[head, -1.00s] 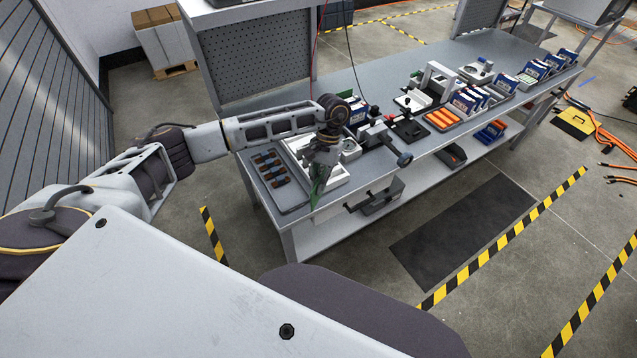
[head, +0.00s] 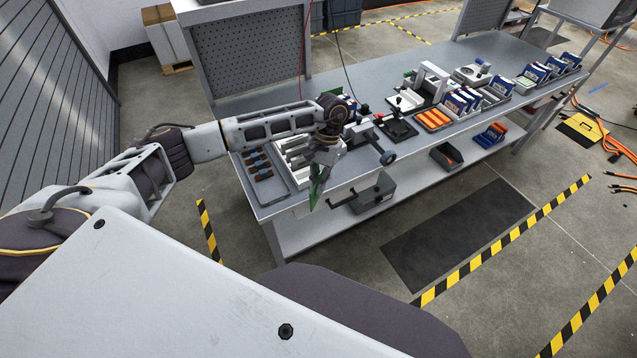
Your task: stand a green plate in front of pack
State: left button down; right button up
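My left gripper (head: 322,168) is at the near left end of the workbench, pointing down. A thin green plate (head: 317,188) hangs from its fingertips, tilted, in front of the bench's near edge. The fingers are small in the picture but look closed on the plate. Behind the gripper, a white slotted tray (head: 297,178) lies on the bench, partly hidden by my arm. Blue and white packs (head: 459,102) stand in a row further right on the bench; I cannot tell which one is the task's pack. My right gripper is not in view.
A dark tray with brown pieces (head: 261,170) lies left of the white tray. A black fixture (head: 398,128) and a tray of orange cylinders (head: 432,119) stand further along the workbench (head: 245,123). A grey box (head: 374,194) sits below the bench edge. Floor in front is clear.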

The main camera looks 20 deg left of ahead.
pick_arm(q)
jog(key=shift+d, duration=0.15)
jog(key=s+d+r+p, duration=0.2)
jog(key=d+r+p, duration=0.2)
jog(key=d+p, duration=0.15)
jog(key=w+r+n+t+h, duration=0.1)
jog(key=w+r+n+t, duration=0.1)
jog(key=n, duration=0.7)
jog(key=w+a+r+n+t+h+p, duration=0.1)
jog(key=w+r+n+t, duration=0.2)
jog(key=w+n, duration=0.4)
jog(key=w+r+n+t+h, duration=0.1)
jog(key=w+r+n, duration=0.3)
jog(key=n, duration=0.7)
jog(key=shift+w+a+t, duration=0.35)
jog(key=shift+w+t, duration=0.3)
jog(key=shift+t, duration=0.25)
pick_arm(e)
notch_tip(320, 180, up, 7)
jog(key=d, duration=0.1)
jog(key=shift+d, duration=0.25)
